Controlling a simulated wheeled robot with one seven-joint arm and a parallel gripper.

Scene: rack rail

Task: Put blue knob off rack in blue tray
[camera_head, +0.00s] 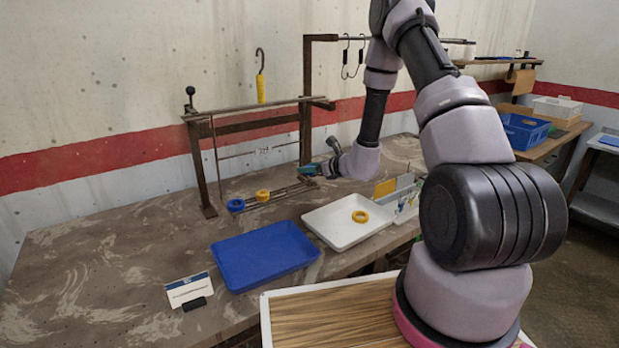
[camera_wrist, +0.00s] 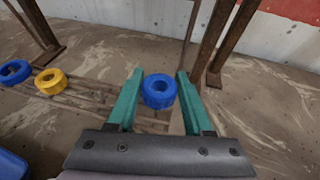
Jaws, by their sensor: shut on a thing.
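My gripper (camera_wrist: 158,82) has teal fingers and is shut on a blue ring-shaped knob (camera_wrist: 159,91), which sits between the fingertips in the wrist view. In the head view my gripper (camera_head: 309,170) is at the right end of the low rack rails (camera_head: 280,190); I cannot tell whether the held knob touches them. Another blue knob (camera_head: 236,204) and a yellow knob (camera_head: 263,194) sit on the rails to the left; they also show in the wrist view, blue (camera_wrist: 15,72) and yellow (camera_wrist: 50,81). The empty blue tray (camera_head: 265,255) lies in front.
A white tray (camera_head: 318,232) with a yellow ring (camera_head: 360,216) is right of the blue tray. A card stand (camera_head: 190,290) is at front left. A brown metal frame (camera_head: 305,130) rises behind the rails. The left of the table is clear.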

